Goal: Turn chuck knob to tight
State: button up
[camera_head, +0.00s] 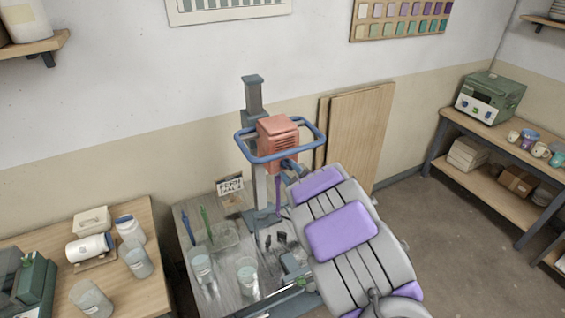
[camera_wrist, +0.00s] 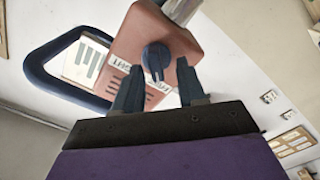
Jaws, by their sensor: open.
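The chuck knob (camera_wrist: 156,58) is a dark blue round knob with a raised grip bar, on the red mixer head (camera_wrist: 140,35) in the wrist view. White labels with partly hidden lettering sit beside it on the housing. My gripper (camera_wrist: 160,80) is open and empty, with one dark finger on either side of the knob's lower part in the picture. I cannot tell whether the fingers touch it. The knob is not clear there.
A blue ring handle (camera_head: 248,158) surrounds the mixer head. Below it, a grey bench (camera_head: 190,222) holds clear containers, tools and a small sign (camera_head: 230,186). A wooden table (camera_head: 152,285) with jars stands at left. Wooden boards (camera_head: 362,135) lean on the wall behind.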

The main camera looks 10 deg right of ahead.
jog(key=shift+w+a, duration=0.2)
jog(key=shift+w, duration=0.1)
jog(key=shift+s+d+r, duration=0.1)
jog(key=shift+s+d, duration=0.05)
jog(key=shift+d, duration=0.4)
jog(key=shift+c, duration=1.4)
jog(key=c, duration=0.3)
jog(key=shift+a, duration=0.3)
grip_shut()
